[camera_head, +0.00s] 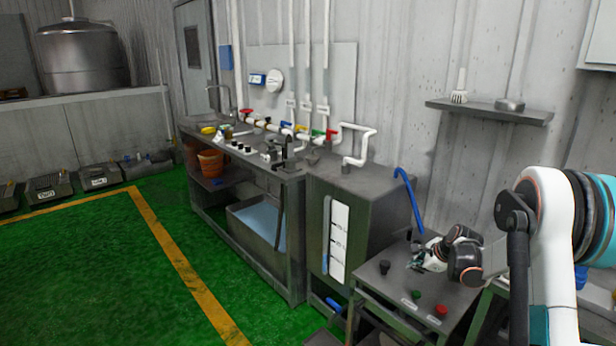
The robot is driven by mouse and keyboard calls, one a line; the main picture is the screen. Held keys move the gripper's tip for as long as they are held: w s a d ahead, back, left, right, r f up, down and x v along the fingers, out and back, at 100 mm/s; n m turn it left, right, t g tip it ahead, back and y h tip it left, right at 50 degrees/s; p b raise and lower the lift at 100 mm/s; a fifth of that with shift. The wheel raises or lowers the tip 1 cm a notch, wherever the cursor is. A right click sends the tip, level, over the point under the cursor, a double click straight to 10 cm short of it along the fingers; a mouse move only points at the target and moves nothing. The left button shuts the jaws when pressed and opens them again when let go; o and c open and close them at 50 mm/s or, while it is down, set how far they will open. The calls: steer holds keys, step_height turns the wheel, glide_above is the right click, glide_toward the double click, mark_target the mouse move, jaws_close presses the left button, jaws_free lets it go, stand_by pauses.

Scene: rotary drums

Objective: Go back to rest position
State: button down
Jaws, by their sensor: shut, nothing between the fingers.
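My gripper (417,262) is at the lower right, above a small grey control table (380,290). It is shut and empty, with its fingers pointing left. My white arm with dark joints rises behind it at the right edge of the picture. On the table's top are a black knob (384,267), a green button (416,295) and a red button (441,310). The gripper is near these controls; I cannot tell its exact height above the top.
A grey tank (375,205) with a level gauge (338,240) and a blue hose (408,195) stands left of the gripper. A long workbench (240,150) with coloured valves runs along the wall. A shelf (490,112) hangs above. Green floor (100,260) is open at left.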

steer(key=s+a+r+n+h, duration=0.1)
steer(key=s+a+r+n, duration=0.5)
steer(key=s+a+r, duration=0.35)
steer(key=s+a+r+n, duration=0.55)
steer(key=s+r, duration=0.45)
steer(key=r, duration=0.2)
steer(key=s+a+n, duration=0.1)
steer(key=s+n, duration=0.2)
steer(key=s, duration=0.5)
steer(key=s+a+n, duration=0.2)
steer(key=s+n, duration=0.2)
steer(key=s, duration=0.3)
steer(key=s+a+n+h, duration=0.1)
steer(key=s+a+n, duration=0.1)
steer(key=s, duration=0.6)
steer(key=shift+s+a+f+n, duration=0.15)
steer(key=shift+s+a+n, duration=0.15)
steer(key=shift+n, duration=0.45)
